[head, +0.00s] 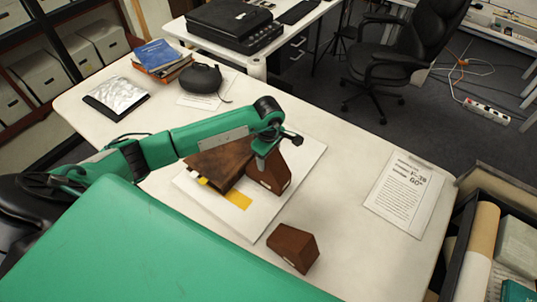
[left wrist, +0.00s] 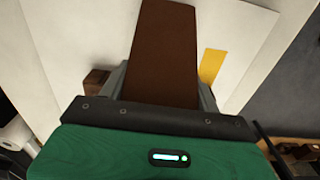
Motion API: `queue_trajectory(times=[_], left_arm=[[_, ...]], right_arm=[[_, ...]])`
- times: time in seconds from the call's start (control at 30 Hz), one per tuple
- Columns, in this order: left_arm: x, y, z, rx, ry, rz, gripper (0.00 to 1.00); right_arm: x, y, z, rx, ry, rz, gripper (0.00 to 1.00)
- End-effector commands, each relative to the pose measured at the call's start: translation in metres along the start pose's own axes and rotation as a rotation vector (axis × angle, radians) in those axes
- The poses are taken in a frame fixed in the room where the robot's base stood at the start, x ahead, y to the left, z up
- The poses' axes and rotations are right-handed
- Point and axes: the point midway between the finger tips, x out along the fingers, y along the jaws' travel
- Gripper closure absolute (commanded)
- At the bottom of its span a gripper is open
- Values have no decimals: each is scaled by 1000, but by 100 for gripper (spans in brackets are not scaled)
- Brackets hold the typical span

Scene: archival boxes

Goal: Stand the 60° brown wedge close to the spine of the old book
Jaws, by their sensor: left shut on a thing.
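The old book (head: 222,164), brown and worn, lies on a white board (head: 258,222) in the middle of the table. My left gripper (head: 266,160) is shut on a brown wedge (head: 268,177) at the book's right side. The held wedge is low over or on the board; I cannot tell whether it touches board or book. In the left wrist view the held wedge (left wrist: 163,50) fills the space between the fingers. A second brown wedge (head: 293,248) stands on the table in front of the board. My right gripper is not in view.
A yellow strip (head: 238,199) lies on the board. Headphones or a dark case (head: 201,80), a silver packet (head: 117,95) and stacked books (head: 162,58) are at the back left. The table between board and sheet is clear.

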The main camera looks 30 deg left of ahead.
Motion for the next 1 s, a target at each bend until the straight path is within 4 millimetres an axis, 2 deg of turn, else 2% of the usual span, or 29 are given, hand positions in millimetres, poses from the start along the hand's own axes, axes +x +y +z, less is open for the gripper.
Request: queue_trajectory(times=[0.17, 0.2, 0.3, 0.7, 0.73, 0.87, 1.0], left_arm=[[4, 0, 0, 0, 0, 0, 71], [4, 0, 0, 0, 0, 0, 35], [3, 0, 0, 0, -1, -1, 15], [-3, 0, 0, -1, -1, -1, 15], [-4, 1, 0, 0, 0, 2, 15], [-25, 1, -1, 1, 1, 5, 15], [-57, 1, -1, 1, 1, 5, 15]], right_arm=[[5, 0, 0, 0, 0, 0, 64], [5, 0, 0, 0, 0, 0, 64], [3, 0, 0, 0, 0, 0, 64], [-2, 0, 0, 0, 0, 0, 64], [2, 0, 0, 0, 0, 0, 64], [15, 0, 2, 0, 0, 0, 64], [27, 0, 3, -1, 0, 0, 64]])
